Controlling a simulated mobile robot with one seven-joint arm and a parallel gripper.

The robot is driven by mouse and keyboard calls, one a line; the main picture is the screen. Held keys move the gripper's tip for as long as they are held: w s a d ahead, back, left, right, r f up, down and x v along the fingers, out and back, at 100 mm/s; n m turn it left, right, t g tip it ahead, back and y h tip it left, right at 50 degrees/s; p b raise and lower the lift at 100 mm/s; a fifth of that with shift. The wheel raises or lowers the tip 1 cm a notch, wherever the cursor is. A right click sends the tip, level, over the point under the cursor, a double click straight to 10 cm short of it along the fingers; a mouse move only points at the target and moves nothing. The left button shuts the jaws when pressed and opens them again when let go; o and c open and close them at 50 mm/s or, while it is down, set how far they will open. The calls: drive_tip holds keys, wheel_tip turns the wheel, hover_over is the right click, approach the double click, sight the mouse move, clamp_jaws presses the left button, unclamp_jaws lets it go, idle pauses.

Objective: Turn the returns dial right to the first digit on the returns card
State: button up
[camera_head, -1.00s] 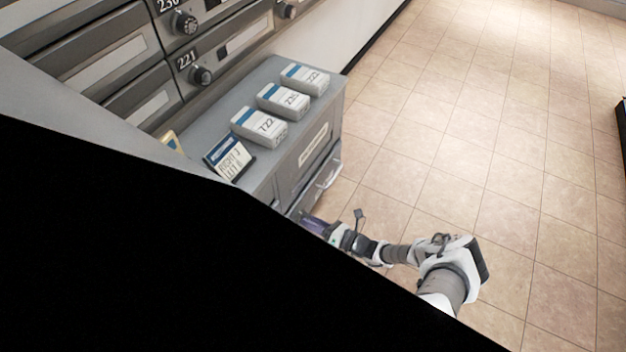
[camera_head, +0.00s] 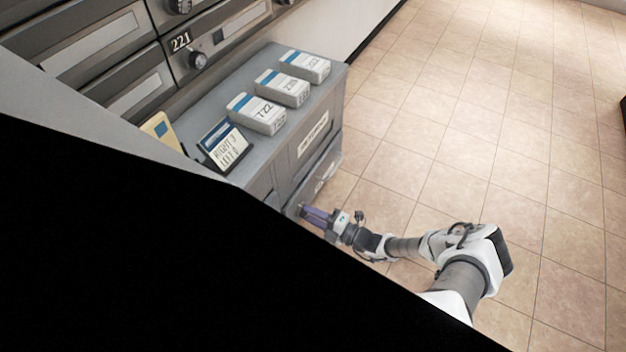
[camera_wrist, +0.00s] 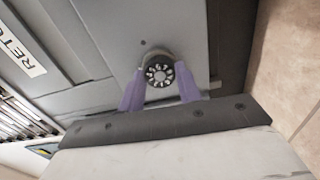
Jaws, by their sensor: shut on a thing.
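The returns dial (camera_wrist: 159,70), a round dark knob with a pale spoked face, sits on a grey panel in the wrist view. My gripper (camera_wrist: 161,80) has its two purple fingers closed on either side of the dial. In the head view my gripper (camera_head: 308,215) is low at the front of the grey cabinet, and the dial is hidden there. The returns card (camera_head: 225,145) leans in a dark holder on the cabinet top. Its lines begin with RIGHT and LEFT; the digits are too small to read surely.
Several white boxes with blue stripes, such as this one (camera_head: 257,113), lie on the grey cabinet (camera_head: 262,75). A tan card (camera_head: 160,130) stands left of the returns card. Mailboxes with dials (camera_head: 197,60) line the wall behind. Tiled floor (camera_head: 440,130) to the right is clear.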

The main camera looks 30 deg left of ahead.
drive_tip(key=shift+m, duration=0.7)
drive_tip(key=shift+m+b, duration=0.3)
drive_tip(key=o, duration=1)
drive_tip(key=d+p, duration=0.2)
drive_tip(key=d, duration=1.2)
drive_tip(key=shift+w, duration=0.35)
drive_tip(key=shift+r, duration=0.1)
